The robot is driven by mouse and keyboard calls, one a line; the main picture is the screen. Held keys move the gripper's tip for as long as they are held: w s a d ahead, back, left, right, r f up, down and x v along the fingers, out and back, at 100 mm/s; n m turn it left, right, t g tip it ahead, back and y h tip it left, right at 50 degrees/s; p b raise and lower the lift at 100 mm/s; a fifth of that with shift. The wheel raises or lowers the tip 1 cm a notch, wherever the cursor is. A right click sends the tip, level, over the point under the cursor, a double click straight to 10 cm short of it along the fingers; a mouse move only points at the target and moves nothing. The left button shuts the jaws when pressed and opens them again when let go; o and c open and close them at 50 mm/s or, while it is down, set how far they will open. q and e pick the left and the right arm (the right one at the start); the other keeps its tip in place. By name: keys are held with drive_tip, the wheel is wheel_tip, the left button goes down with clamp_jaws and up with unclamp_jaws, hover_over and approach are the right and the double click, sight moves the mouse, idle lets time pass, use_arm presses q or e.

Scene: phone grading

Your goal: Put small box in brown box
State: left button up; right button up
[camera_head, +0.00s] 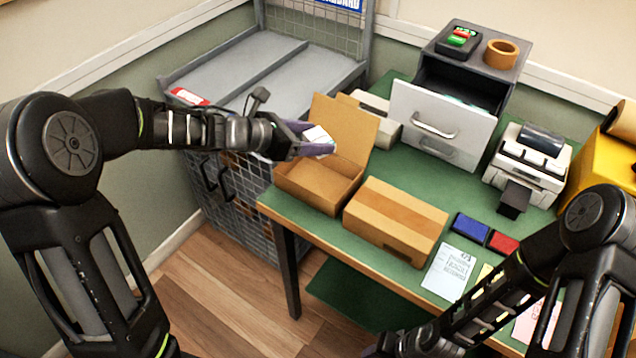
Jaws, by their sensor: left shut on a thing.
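The small box (319,137) is whitish and partly hidden by the fingers. My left gripper (312,142), with purple fingers, is shut on it and holds it up beside the raised flap of the open brown box. The open brown box (313,187) stands at the table's left corner with its lid up, and the inside that shows looks empty. A closed brown box (395,220) with a tape strip lies to its right. My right gripper (385,347) is low at the bottom edge, mostly cut off, and its fingers cannot be made out clearly.
The green table (455,178) bears a grey drawer unit (442,127) with an open drawer, a printer (530,165), blue (470,227) and red (503,243) pads and a paper sheet (450,272). A wire-sided grey cart (240,200) stands left of the table.

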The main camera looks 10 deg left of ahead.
use_arm(q)
wheel_tip(320, 180, down, 6)
idle(0.4)
drive_tip(key=shift+f, duration=0.15)
drive_tip(key=shift+f, duration=1.9)
drive_tip(key=shift+f+b, duration=0.6)
drive_tip(key=shift+b, duration=0.3)
drive_tip(key=o, duration=1.4)
